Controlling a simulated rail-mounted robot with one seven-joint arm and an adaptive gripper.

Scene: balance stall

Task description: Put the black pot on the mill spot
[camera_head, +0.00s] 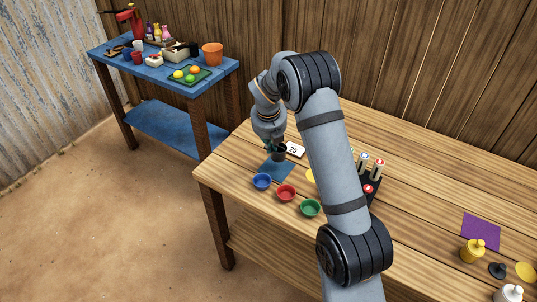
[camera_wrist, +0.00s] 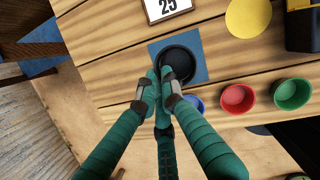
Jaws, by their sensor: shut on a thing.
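The black pot (camera_wrist: 180,62) is a small round dark vessel, seen from above in the wrist view, over the blue square (camera_wrist: 204,68). In the head view the pot (camera_head: 279,153) is partly behind my gripper (camera_head: 272,145), above the far part of the blue square (camera_head: 277,169). My gripper (camera_wrist: 166,80), with green fingers and dark tips, is shut on the pot's near rim. Whether the pot touches the square cannot be told. A purple square (camera_head: 481,229) lies at the right of the table. No label shows which marking is the mill spot.
Blue (camera_head: 262,181), red (camera_head: 286,192) and green (camera_head: 310,207) bowls stand in front of the blue square. A card reading 25 (camera_head: 296,149) is behind it. A yellow disc (camera_wrist: 248,17) and dark rack (camera_head: 372,190) are rightward. A yellow lidded container (camera_head: 472,251) stands near the purple square.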

